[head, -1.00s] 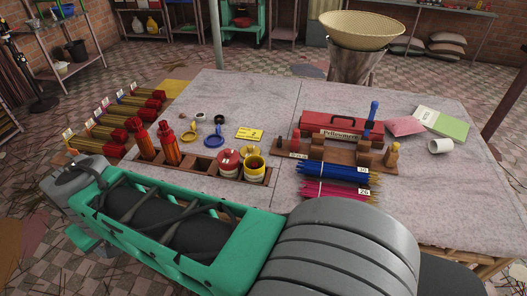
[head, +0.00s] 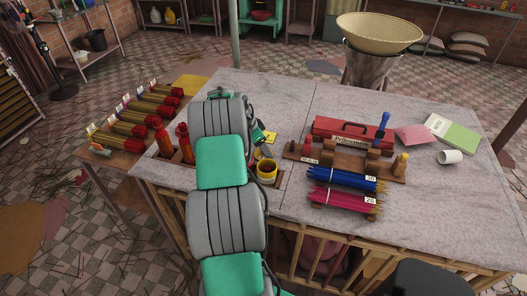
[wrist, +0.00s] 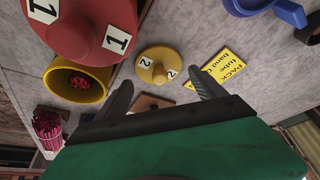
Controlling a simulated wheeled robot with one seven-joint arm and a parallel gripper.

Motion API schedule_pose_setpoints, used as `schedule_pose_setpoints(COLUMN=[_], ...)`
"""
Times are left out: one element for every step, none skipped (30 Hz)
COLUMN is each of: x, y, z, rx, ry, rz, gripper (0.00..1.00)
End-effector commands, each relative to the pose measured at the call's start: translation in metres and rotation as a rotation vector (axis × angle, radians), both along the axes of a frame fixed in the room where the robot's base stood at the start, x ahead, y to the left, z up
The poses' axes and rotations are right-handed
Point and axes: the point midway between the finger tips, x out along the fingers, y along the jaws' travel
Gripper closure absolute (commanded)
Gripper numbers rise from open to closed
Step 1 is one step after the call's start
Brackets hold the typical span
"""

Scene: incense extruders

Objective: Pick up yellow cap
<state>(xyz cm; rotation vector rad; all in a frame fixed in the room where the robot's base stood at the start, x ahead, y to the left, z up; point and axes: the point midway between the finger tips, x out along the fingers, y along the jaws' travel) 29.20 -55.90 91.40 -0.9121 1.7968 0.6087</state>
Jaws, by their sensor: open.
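The yellow cap (wrist: 157,65), a round disc with a small knob and labels marked 2, shows in the wrist view. It lies on the grey tabletop, and in the head view my arm hides it. My gripper (wrist: 161,79) is open, with its two dark fingers pointing toward the cap. In the wrist view the cap appears between and just beyond the fingertips. I see nothing held, and I cannot tell exactly how high the fingers are above the cap.
A red cap marked 1 (wrist: 85,28) and a yellow cup (wrist: 78,84) are close on the left in the wrist view. A yellow card (wrist: 215,71) and a blue cap (wrist: 268,10) lie to the right. Blue bundled sticks (head: 341,179) lie right of my arm.

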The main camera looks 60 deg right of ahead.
Motion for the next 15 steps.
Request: schedule_pose_setpoints(x=[-0.003, -0.004, -0.005, -0.005, -0.005, -0.005, -0.004, -0.004, -0.004, -0.004, -0.004, -0.004, -0.004, -0.004, -0.004], y=[-0.002, -0.004, -0.005, -0.006, -0.006, -0.007, -0.007, -0.007, -0.007, -0.006, -0.006, -0.006, -0.006, -0.006, -0.006], z=[-0.005, -0.009, -0.014, -0.016, -0.018, -0.018, -0.019, -0.019, -0.019, -0.019, -0.019, -0.019, -0.019, -0.019, -0.019], rx=[0.004, 0.002, 0.002, 0.002, 0.001, 0.0, 0.0, 0.0, 0.0, 0.0, 0.0, 0.0, 0.0, 0.0, 0.0], ry=[0.003, 0.002, 0.001, 0.001, 0.0, 0.0, 0.0, 0.0, 0.0, 0.0, 0.0, 0.0, 0.0, 0.0, 0.0], rz=[-0.002, -0.001, 0.0, 0.001, 0.002, 0.002, 0.002, 0.002, 0.002, 0.002, 0.002, 0.002, 0.002, 0.003, 0.003], gripper=[0.21, 0.21, 0.21, 0.21, 0.21, 0.21, 0.21, 0.21, 0.21, 0.21, 0.21, 0.25, 0.27, 0.3, 0.33])
